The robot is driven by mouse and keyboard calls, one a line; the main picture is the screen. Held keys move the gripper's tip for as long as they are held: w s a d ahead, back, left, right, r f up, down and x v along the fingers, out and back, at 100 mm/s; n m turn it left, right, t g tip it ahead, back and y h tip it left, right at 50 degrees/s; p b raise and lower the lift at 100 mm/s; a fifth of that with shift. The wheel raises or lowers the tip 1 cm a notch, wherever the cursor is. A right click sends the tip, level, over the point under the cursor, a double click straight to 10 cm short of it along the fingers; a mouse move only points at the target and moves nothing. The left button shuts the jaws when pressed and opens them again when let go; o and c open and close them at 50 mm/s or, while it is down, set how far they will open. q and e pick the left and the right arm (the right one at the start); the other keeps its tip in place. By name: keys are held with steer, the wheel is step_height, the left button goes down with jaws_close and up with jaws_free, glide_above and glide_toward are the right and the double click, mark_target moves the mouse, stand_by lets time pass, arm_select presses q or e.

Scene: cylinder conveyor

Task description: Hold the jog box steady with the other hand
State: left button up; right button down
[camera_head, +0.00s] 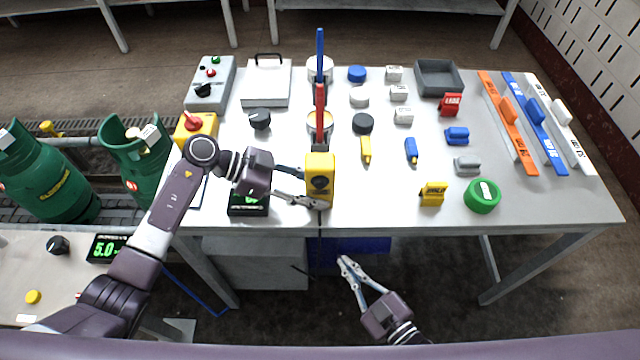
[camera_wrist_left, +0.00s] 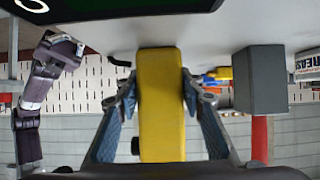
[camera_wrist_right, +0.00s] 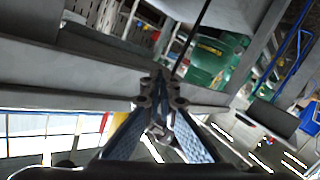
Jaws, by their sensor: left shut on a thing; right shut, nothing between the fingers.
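The jog box is a yellow box (camera_head: 320,165) with dark round controls on its face. It is at the table's front edge in the head view. My left gripper (camera_head: 308,187) is shut on it from the left; the left wrist view shows the yellow body (camera_wrist_left: 162,105) between both fingers. My right gripper (camera_head: 346,268) is below and to the right of the box, in front of the table edge. It is shut and empty; its fingertips meet in the right wrist view (camera_wrist_right: 160,85). It does not touch the box.
A black display (camera_head: 248,203) lies left of the box. Green cylinders (camera_head: 50,185) stand at the left.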

mark_target(320, 184)
steer(key=s+a+r+n+t+y, duration=0.1)
steer(key=s+a+r+y, duration=0.1)
steer(key=r, duration=0.7)
steer(key=s+a+r+n+y, duration=0.1)
steer(key=a+r+y, duration=0.3)
steer(key=r, duration=0.6)
steer(key=shift+s+r+n+t, duration=0.3)
steer(key=shift+s+n+t, duration=0.1)
steer(key=shift+n, duration=0.4)
steer(key=shift+w, duration=0.1)
steer(key=w, duration=0.8)
steer(key=shift+w, duration=0.35)
steer(key=shift+w, duration=0.2)
steer(key=shift+w, duration=0.2)
